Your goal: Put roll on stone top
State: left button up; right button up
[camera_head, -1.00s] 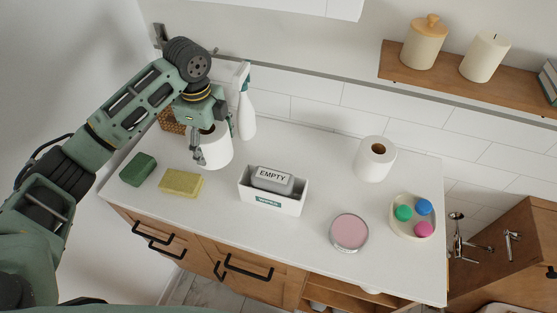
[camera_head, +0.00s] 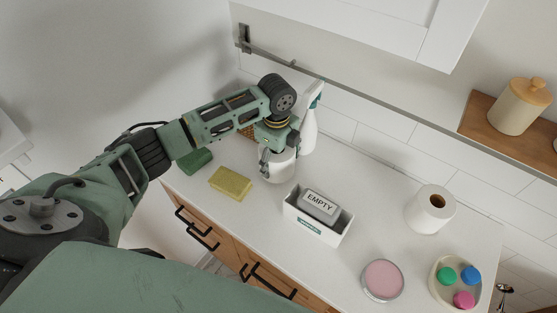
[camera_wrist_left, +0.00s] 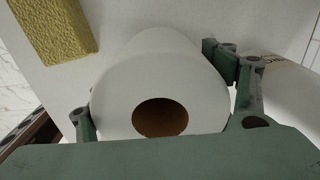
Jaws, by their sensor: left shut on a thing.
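A white paper roll (camera_head: 281,168) stands upright on the left part of the white stone top (camera_head: 365,225). My left gripper (camera_head: 272,153) is over it and shut on it. In the left wrist view the roll (camera_wrist_left: 155,85) fills the middle, its brown core facing the camera, with a finger of the left gripper (camera_wrist_left: 165,108) on each side. I cannot tell whether the roll's base touches the top. A second white roll (camera_head: 430,212) stands upright on the right part of the top. My right gripper is not in view.
A yellow sponge (camera_head: 231,183), a green sponge (camera_head: 195,161) and a white spray bottle (camera_head: 309,128) are near the held roll. A white box (camera_head: 315,228) with a grey "EMPTY" block, a pink round dish (camera_head: 382,280) and a tray (camera_head: 436,291) of coloured caps stand further right.

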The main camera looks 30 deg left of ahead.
pick_arm(q)
jog(key=shift+f, duration=0.75)
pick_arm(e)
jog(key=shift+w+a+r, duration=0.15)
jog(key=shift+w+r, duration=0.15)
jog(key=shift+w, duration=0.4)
pick_arm(q)
jog(key=o, duration=0.7)
jog(key=shift+f, duration=0.15)
jog(key=o, duration=0.5)
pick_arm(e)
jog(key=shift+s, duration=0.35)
pick_arm(q)
jog(key=shift+r, duration=0.2)
